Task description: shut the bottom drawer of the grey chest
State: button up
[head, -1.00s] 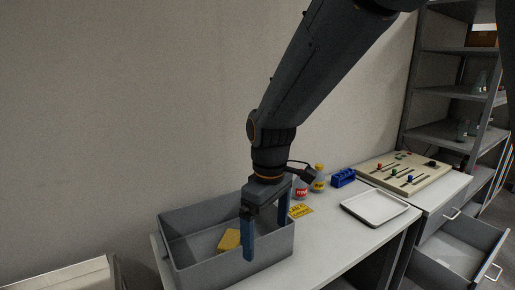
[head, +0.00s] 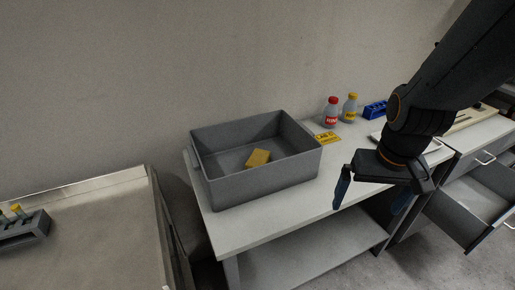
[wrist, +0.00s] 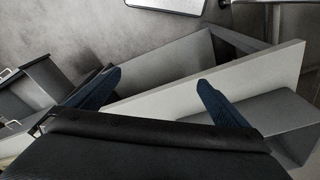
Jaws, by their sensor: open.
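The grey chest (head: 466,157) stands at the right of the head view, beside the table. Its bottom drawer (head: 480,203) is pulled out, with its inside showing; my arm hides part of the chest. An upper drawer with a pale handle (head: 485,159) looks shut. My gripper (head: 371,195) is open and empty, fingers pointing down, in front of the table's right part and left of the open drawer in the picture. In the wrist view both blue fingers of my gripper (wrist: 160,78) are spread with nothing between them. A drawer-like grey box with pale handles shows at the left there.
A grey bin (head: 262,185) with a yellow sponge (head: 257,158) stands on the table (head: 235,232). Two bottles (head: 331,112), a yellow label and a blue rack (head: 375,109) stand behind. A bench with a tube rack (head: 22,229) is at the left. Open floor lies before the chest.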

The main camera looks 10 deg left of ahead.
aim_at(488, 191)
jog(key=z, duration=0.05)
jog(key=k, duration=1)
jog(key=z, duration=2.3)
jog(key=i, duration=1.65)
jog(key=u, duration=1.4)
